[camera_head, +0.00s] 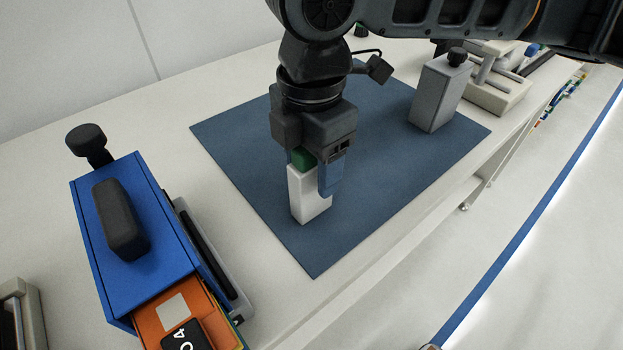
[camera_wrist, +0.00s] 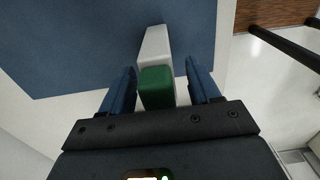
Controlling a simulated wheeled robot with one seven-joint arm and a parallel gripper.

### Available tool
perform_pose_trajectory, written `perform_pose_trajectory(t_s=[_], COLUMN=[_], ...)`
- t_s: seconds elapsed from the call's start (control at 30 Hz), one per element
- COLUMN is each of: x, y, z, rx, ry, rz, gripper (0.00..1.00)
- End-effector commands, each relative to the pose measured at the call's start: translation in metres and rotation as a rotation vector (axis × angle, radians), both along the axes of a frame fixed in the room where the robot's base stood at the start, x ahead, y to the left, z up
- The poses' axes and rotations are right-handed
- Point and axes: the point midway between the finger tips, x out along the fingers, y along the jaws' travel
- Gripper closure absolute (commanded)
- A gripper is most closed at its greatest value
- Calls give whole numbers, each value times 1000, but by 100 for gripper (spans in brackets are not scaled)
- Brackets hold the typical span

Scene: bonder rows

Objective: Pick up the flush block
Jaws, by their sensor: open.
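The flush block is most likely the white upright block with a green top (camera_head: 309,196), standing on the blue mat (camera_head: 245,135). In the wrist view the block (camera_wrist: 155,48) shows its green top close up, between the two blue fingers. My gripper (camera_head: 318,182) is above and around the block's upper part, pointing down. In the wrist view my gripper (camera_wrist: 160,90) is open, with a finger on each side and a visible gap on both sides. The far finger is partly hidden in the head view.
A grey block with a black knob (camera_head: 436,95) stands at the mat's right end. A blue box with a black handle (camera_head: 140,235) stands at the left, with an orange drawer (camera_head: 185,315) at its front. The table's front edge (camera_head: 380,255) runs close by.

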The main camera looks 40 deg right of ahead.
Motion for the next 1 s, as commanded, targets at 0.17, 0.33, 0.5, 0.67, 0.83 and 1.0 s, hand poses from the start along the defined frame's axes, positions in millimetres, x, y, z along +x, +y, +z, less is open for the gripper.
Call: perform_pose_trajectory(t_s=[0.17, 0.33, 0.5, 0.67, 0.83, 1.0], x=[0, 0, 0, 0, 0, 0], y=[0, 0, 0, 0, 0, 0], z=[0, 0, 0, 0, 1, 1], rx=[0, 0, 0, 0, 0, 0], ry=[0, 0, 0, 0, 0, 0], rz=[0, 0, 0, 0, 0, 0], gripper=[45, 61, 78, 93, 100, 100])
